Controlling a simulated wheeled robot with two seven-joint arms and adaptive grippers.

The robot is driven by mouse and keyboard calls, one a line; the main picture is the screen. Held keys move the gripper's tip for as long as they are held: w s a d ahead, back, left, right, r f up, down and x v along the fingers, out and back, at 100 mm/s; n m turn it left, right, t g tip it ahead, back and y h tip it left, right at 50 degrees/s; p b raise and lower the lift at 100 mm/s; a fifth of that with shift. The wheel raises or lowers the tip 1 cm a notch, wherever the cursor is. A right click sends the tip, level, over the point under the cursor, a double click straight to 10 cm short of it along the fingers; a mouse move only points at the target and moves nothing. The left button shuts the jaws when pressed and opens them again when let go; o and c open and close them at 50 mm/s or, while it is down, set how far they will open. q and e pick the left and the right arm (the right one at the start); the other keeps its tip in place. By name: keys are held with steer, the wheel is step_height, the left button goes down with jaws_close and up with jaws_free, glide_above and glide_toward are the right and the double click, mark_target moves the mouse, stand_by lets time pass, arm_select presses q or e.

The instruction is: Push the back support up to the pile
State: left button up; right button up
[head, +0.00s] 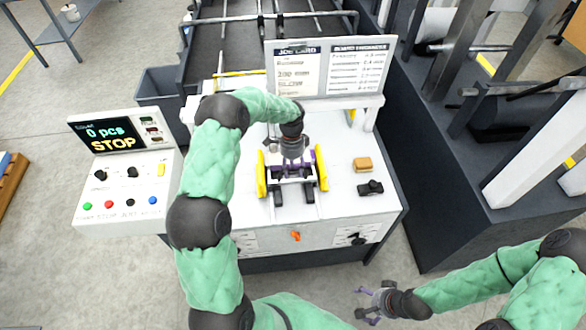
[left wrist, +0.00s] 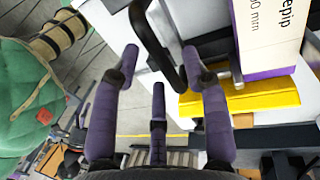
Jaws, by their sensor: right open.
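My left gripper (head: 294,168) is over the white machine top, between two yellow side guides (head: 262,176) (head: 320,168). In the left wrist view its purple fingers (left wrist: 160,68) are spread, with a dark bent bar (left wrist: 146,28) showing between and beyond them. This bar may be part of the back support; I cannot tell for sure, nor whether a finger touches it. The pile shows as a white and purple printed carton (left wrist: 275,35) beside a yellow guide (left wrist: 255,97). In the head view the gripper largely hides the pile and support. My right gripper (head: 374,302) is open and empty, low at the front right.
A job card board (head: 330,66) stands behind the work area. A control panel (head: 125,170) reading 0 pcs STOP is at the left. Dark machine frames rise at the right.

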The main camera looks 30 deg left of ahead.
arm_select(q)
step_height(320, 180, up, 12)
steer(key=w+a, duration=0.1)
steer(key=w, duration=0.1)
steer(key=shift+a, duration=0.2)
steer(key=shift+f, duration=0.15)
stand_by(0.5)
